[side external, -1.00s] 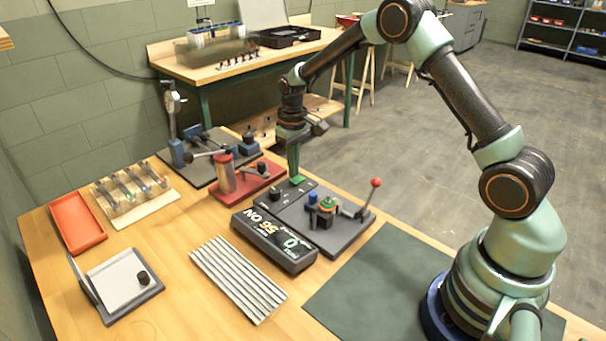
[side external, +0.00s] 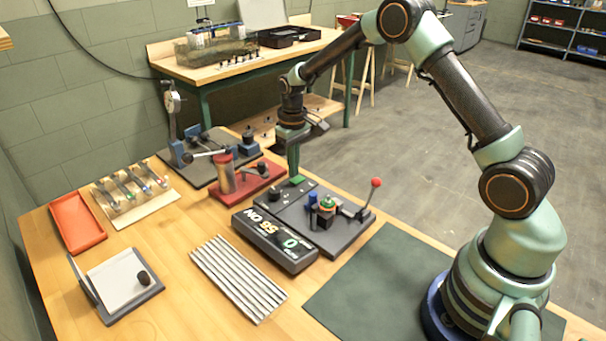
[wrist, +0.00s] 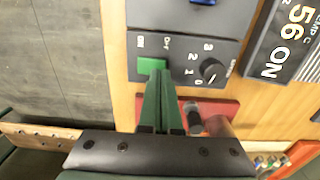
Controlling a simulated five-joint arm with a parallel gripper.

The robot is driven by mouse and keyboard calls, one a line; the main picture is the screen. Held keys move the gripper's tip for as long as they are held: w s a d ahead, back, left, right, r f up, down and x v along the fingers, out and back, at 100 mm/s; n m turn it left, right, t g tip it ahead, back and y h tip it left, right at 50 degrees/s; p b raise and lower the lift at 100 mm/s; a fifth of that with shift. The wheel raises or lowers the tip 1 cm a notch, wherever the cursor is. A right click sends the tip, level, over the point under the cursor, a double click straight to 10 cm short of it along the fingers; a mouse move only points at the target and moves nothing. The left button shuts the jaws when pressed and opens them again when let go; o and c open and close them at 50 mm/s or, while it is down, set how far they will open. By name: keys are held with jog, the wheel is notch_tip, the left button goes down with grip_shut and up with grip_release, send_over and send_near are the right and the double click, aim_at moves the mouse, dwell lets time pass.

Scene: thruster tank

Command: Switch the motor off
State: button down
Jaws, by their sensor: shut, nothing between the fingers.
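The motor's control panel (wrist: 188,48) is dark grey and carries a green switch (wrist: 150,65), a black knob (wrist: 212,70) and white lettering by the switch. The switch also shows in the side view (side external: 297,180). My gripper (wrist: 159,77) is shut and empty, its green fingers pointing down at the switch. In the side view my gripper (side external: 293,172) is right at the switch; I cannot tell whether it touches. The fingers hide part of the switch. The black display box (side external: 274,239) beside the panel reads 56 and ON.
A grey plate (side external: 342,237) with a red-knobbed lever (side external: 376,183) adjoins the panel on the right. A red-based fixture (side external: 240,188) stands just behind left. A ribbed metal plate (side external: 238,278) lies in front. The green mat (side external: 375,290) is clear.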

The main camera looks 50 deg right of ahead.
aim_at(294, 181)
jog(key=shift+f, duration=0.9)
dwell(0.9)
jog(key=shift+r, duration=3.5)
jog(key=s+a+r+t, duration=0.35)
jog(key=s+r, duration=0.55)
jog(key=r, duration=0.5)
jog(key=s+a+r+t, duration=0.1)
jog(key=s+a+t, duration=0.1)
jog(key=s, duration=1)
jog(key=shift+a, duration=0.25)
